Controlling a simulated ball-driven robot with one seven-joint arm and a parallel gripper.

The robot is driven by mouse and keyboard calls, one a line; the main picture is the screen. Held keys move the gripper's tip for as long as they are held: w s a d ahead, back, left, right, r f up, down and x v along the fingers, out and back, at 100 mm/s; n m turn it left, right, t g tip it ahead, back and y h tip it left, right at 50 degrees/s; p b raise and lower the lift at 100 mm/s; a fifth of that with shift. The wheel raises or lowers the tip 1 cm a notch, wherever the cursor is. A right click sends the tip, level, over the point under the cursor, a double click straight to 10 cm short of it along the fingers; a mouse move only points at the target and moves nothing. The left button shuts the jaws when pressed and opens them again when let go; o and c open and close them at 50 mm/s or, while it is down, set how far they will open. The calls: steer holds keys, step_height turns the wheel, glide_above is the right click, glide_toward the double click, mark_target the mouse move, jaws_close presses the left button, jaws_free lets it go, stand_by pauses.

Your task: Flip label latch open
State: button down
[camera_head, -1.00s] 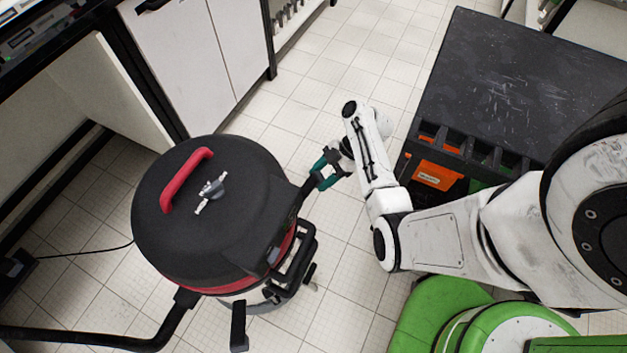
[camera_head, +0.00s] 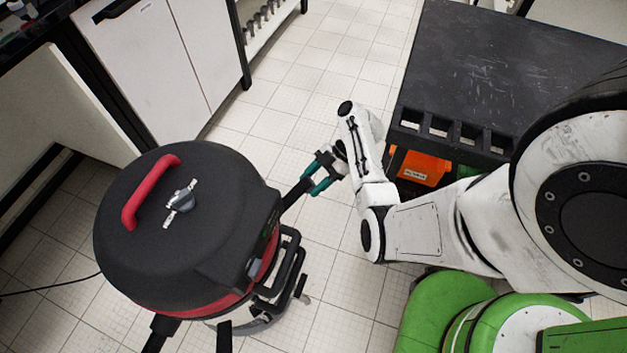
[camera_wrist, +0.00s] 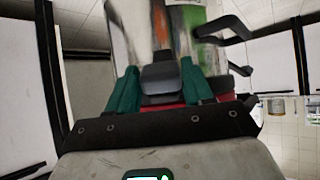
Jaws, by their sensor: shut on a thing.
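A drum-shaped machine with a black lid (camera_head: 225,195) and a red band stands on the floor at left in the head view. A black lever-like piece (camera_head: 293,196), seemingly the latch, sticks out from the lid's right side. My gripper (camera_head: 312,180), with green fingers, is shut on this piece's outer end. In the wrist view, a dark blocky piece (camera_wrist: 160,77) sits between the green fingers of my gripper (camera_wrist: 162,88), with red behind it. No label on the latch can be read. The fingers partly hide its end.
A black tubular frame (camera_head: 285,270) is below the latch. A black cart (camera_head: 500,70) with an orange bin (camera_head: 420,168) stands at right. White cabinets (camera_head: 150,60) are at back left. Tiled floor lies between.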

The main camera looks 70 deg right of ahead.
steer(key=shift+a, duration=0.15)
steer(key=c, duration=0.5)
jaws_free()
steer(key=shift+w, duration=0.1)
steer(key=shift+r, duration=0.1)
